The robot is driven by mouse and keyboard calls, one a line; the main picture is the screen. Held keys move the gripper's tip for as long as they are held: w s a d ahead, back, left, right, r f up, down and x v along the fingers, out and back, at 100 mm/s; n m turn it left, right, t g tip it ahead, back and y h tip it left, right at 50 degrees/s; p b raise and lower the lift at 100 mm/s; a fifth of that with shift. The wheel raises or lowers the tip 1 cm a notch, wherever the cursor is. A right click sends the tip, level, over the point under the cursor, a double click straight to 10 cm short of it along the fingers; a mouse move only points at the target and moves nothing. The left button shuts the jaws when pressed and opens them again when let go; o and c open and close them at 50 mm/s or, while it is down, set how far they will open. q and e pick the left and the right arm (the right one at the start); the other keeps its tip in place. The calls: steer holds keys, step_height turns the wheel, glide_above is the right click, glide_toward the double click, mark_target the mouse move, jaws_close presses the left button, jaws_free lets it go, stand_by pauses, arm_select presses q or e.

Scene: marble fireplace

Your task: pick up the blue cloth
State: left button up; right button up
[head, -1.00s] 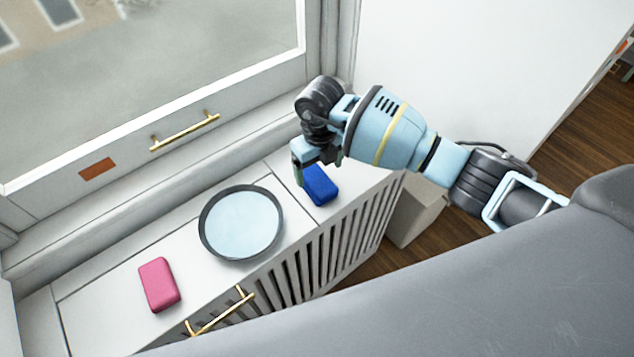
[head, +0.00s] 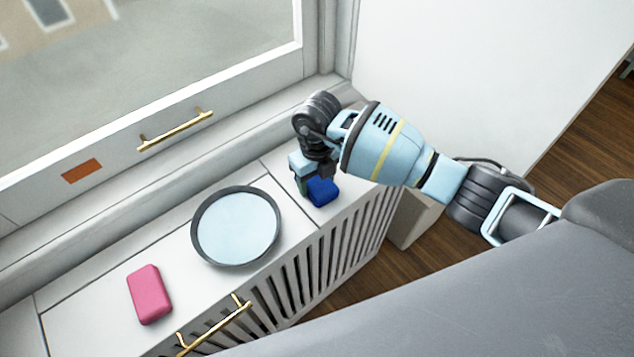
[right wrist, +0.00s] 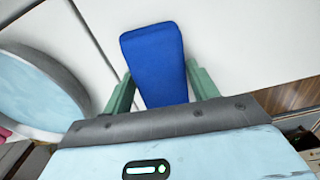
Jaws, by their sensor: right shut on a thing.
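The blue cloth (head: 322,191) is a small folded block on the right part of the white cabinet top. In the right wrist view the cloth (right wrist: 155,62) sits between two green fingers. My right gripper (head: 306,186) reaches down over the cloth from above and is shut on it; its fingers also show in the right wrist view (right wrist: 162,88). Part of the cloth is hidden behind the gripper in the head view. I cannot tell whether the cloth still touches the cabinet top. My left gripper is not in view.
A round dark-rimmed dish (head: 236,228) with a pale blue inside lies left of the cloth. A pink block (head: 149,294) lies farther left. The white cabinet (head: 95,314) has a slatted front and a brass handle (head: 214,327). A window frame (head: 220,88) rises behind.

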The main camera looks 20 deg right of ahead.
step_height(320, 180, up, 20)
steer(key=p, duration=0.9)
step_height(320, 180, up, 7)
glide_above(317, 179)
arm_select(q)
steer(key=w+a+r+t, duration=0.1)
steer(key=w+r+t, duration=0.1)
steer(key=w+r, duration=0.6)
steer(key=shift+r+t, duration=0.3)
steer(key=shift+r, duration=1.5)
arm_select(e)
steer(key=shift+r, duration=0.45)
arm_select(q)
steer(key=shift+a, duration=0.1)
